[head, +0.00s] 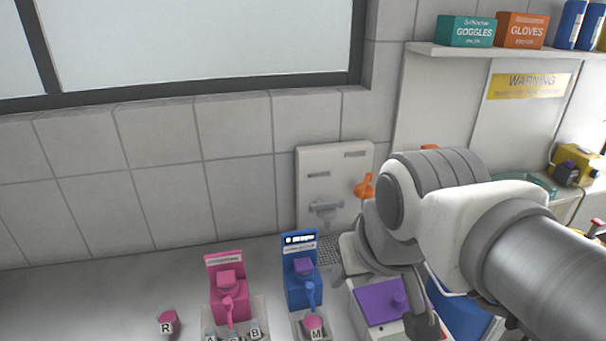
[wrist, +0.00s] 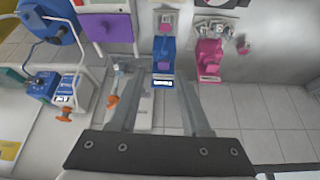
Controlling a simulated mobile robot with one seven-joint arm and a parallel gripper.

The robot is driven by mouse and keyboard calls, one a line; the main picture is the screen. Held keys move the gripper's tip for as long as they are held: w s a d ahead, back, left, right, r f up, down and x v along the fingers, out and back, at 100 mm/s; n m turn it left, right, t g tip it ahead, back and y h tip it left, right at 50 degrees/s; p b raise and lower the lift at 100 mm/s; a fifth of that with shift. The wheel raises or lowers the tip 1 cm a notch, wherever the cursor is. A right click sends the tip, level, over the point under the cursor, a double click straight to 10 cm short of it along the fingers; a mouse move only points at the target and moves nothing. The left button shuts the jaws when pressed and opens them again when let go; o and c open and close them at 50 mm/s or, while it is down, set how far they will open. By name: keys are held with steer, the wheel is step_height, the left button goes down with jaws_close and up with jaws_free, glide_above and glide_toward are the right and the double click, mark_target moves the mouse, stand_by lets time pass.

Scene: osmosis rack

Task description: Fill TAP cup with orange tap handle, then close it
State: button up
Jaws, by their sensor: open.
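The orange tap handle (head: 365,186) sits at the right side of a pale wall panel (head: 312,160), above right of a grey tap (head: 325,210). In the wrist view the orange handle (wrist: 112,100) shows just left of my fingers. My gripper (head: 385,290) is open, with nothing seen between its fingers, and is in front and to the right of the panel. In the wrist view my gripper (wrist: 158,90) has its two fingers spread apart, one on each side of the blue dispenser's lower end. I cannot make out a cup marked TAP; the area under the tap is partly hidden.
A pink dispenser (head: 228,295) and a blue dispenser (head: 299,270) stand left of my gripper. Small cups marked R (head: 168,322) and M (head: 314,325) are in front. A purple-topped box (head: 380,305) is close under my gripper. The counter at far left is clear.

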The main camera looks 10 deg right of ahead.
steer(key=w+d+r+m+p, duration=0.25)
steer(key=w+r, duration=0.45)
steer(key=w, duration=0.4)
steer(key=m+g+h+p, duration=0.2)
steer(key=m+h+p, duration=0.1)
steer(key=m+p, duration=0.2)
glide_above(365, 181)
steer(key=s+a, duration=0.4)
steer(key=s, duration=0.1)
step_height(365, 181, down, 3)
steer(key=p+x, duration=0.1)
steer(key=x, duration=0.4)
steer(key=p+x, duration=0.1)
steer(key=x, duration=0.5)
steer(key=p+x, duration=0.1)
steer(key=x, duration=0.5)
steer(key=shift+s+a+f, duration=0.1)
steer(key=shift+s+a, duration=0.15)
steer(key=shift+a, duration=0.05)
jaws_close()
